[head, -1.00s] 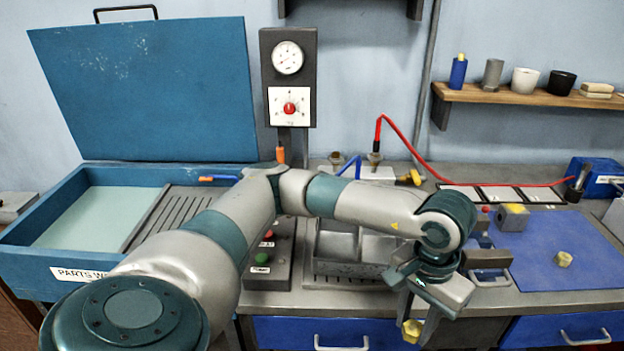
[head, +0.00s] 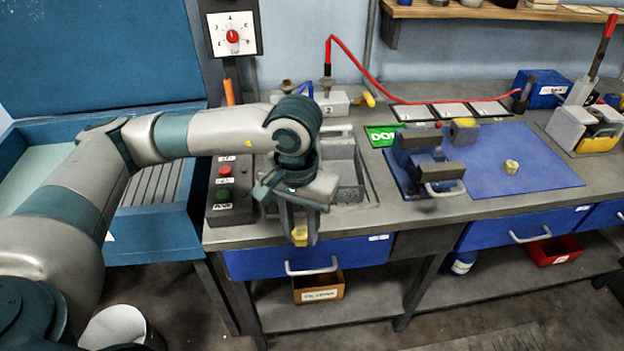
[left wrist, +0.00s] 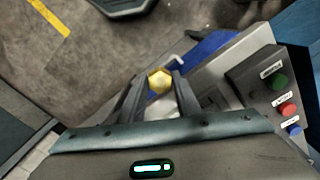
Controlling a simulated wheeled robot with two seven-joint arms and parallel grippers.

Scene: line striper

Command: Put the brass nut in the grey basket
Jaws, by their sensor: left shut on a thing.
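My left gripper (head: 299,229) points down in front of the bench's front edge. It is shut on a brass hex nut (head: 300,237), which sits between the fingertips. The left wrist view also shows the nut (left wrist: 160,80) between the two dark fingers (left wrist: 160,88). A grey metal basket (head: 350,190), open at the top, sits on the bench just behind and right of the gripper. My left arm hides part of it. My right gripper is not in view.
A blue mat (head: 540,182) to the right bears a dark vise-like fixture (head: 420,148) and a pale yellow nut-like piece (head: 511,167). A button box (head: 222,190) stands left of the basket. A blue drawer (head: 345,258) with a handle is below the gripper.

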